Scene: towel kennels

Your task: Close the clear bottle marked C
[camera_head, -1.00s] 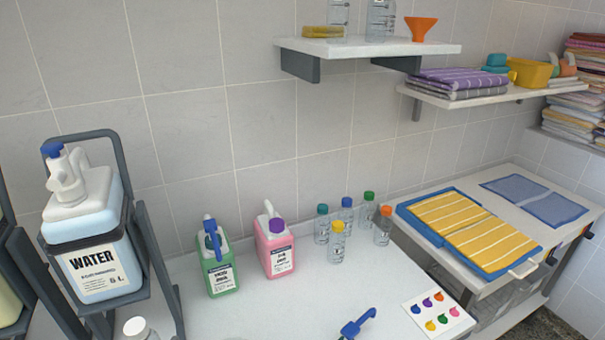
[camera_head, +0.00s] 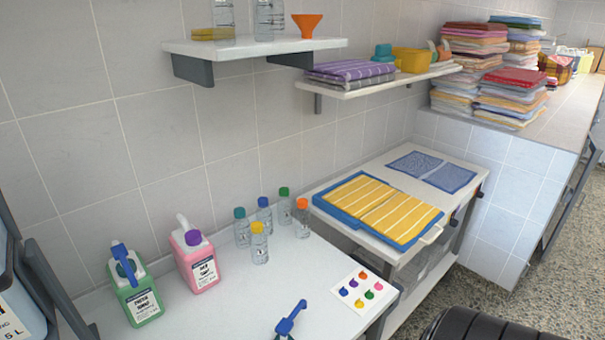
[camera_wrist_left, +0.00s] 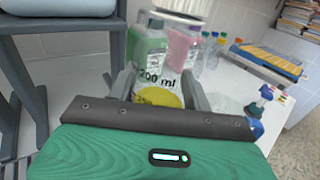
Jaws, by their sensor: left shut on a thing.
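Several clear bottles stand at the table's back edge in the head view, with teal (camera_head: 241,226), blue (camera_head: 264,215), green (camera_head: 284,206), yellow (camera_head: 259,243) and orange (camera_head: 302,218) caps. Their letters are too small to read, so I cannot tell which is C. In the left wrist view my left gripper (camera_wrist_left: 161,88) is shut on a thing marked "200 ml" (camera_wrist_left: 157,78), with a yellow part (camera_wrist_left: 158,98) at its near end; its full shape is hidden. My left gripper is outside the head view. My right gripper is in no view.
A green jug (camera_head: 136,290) and a pink jug (camera_head: 196,258) stand left of the bottles. A blue-headed thing (camera_head: 290,320) is at the front. A colour-dot card (camera_head: 361,289) lies at the right. The white table (camera_head: 235,290) is clear between them.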

